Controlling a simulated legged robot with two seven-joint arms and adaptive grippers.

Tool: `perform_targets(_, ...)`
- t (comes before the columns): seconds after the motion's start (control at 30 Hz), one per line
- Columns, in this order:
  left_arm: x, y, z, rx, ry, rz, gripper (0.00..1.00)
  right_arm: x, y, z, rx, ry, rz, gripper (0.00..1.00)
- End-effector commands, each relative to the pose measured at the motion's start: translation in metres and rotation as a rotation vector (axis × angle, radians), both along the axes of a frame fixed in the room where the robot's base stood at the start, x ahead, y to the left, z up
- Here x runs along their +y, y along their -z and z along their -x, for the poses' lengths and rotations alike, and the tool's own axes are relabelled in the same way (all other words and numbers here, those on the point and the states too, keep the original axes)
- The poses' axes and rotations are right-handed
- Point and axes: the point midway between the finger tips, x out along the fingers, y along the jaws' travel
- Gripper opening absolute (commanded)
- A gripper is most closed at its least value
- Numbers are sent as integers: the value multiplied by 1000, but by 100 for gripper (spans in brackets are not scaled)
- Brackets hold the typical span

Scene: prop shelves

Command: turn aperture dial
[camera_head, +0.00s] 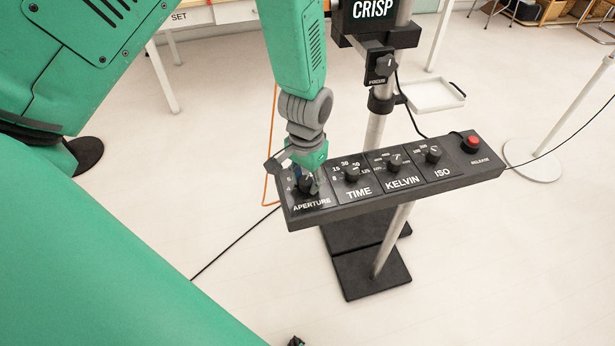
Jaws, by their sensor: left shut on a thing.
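The black control panel (400,189) stands on a grey post and carries a row of dials. The aperture dial (306,184) is at its left end, above the label APERTURE. My left gripper (305,182) comes down from above and is shut on the aperture dial. Its fingers cover most of the dial, so the pointer position cannot be read.
The TIME dial (351,172), KELVIN dial (395,161), ISO dial (433,154) and red release button (472,142) sit to the right. A focus knob (386,65) is on the stand behind. A white tray (433,97) and loose cables are nearby.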

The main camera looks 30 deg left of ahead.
Motion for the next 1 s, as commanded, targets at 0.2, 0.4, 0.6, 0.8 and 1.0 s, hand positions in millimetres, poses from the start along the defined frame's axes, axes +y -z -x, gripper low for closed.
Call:
perform_targets(0.2,0,0,0,0,-15,0,0,0,-1,0,0,0,0,0)
perform_targets(0.4,0,0,0,0,-14,0,0,0,-1,0,0,0,0,0)
perform_targets(0.6,0,0,0,0,-13,0,48,0,-1,0,0,0,0,0)
perform_targets(0.8,0,0,0,0,-13,0,48,0,-1,0,0,0,0,0)
perform_targets(1.0,0,-15,-1,-4,-13,0,48,0,-1,3,-2,0,0,0)
